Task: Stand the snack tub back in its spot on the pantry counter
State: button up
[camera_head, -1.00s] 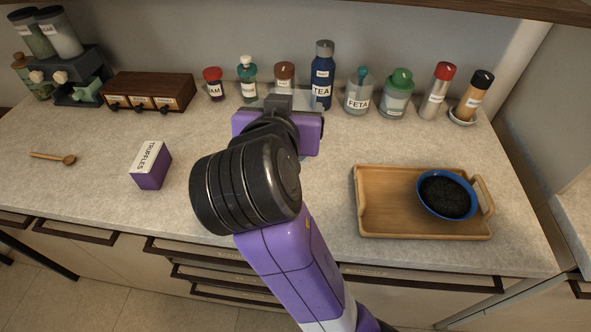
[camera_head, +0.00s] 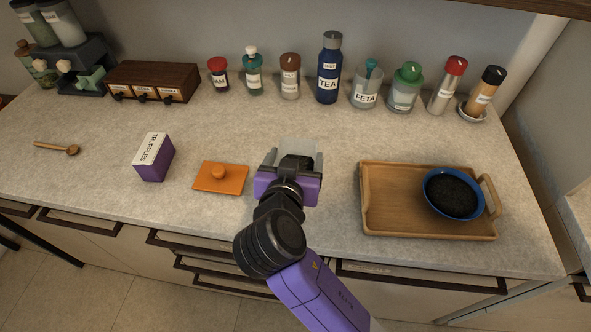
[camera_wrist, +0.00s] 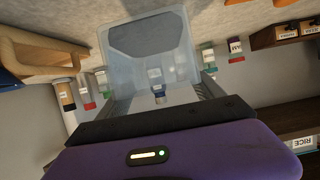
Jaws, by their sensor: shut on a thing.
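My gripper (camera_head: 292,172) is over the middle of the counter (camera_head: 340,130), between an orange lid-like piece and a wooden tray. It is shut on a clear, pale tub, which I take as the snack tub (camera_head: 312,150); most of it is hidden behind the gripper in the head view. In the wrist view the tub (camera_wrist: 150,55) is see-through, with a greyish end, and sits between the fingers (camera_wrist: 160,107). No label on it is readable. I cannot tell whether it touches the counter.
The orange piece with a knob (camera_head: 220,177) and a purple TRUFFLES box (camera_head: 154,157) lie left of my gripper. The wooden tray (camera_head: 385,228) with a blue bowl (camera_head: 453,194) is right. A row of jars, including the TEA bottle (camera_head: 328,70), lines the back.

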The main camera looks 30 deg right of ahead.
jog(key=shift+f, duration=2.15)
jog(key=shift+f, duration=0.25)
jog(key=o, duration=1.5)
jog(key=shift+r, duration=0.1)
jog(key=shift+r, duration=0.15)
jog(key=b+v, duration=0.1)
jog(key=v, duration=1.1)
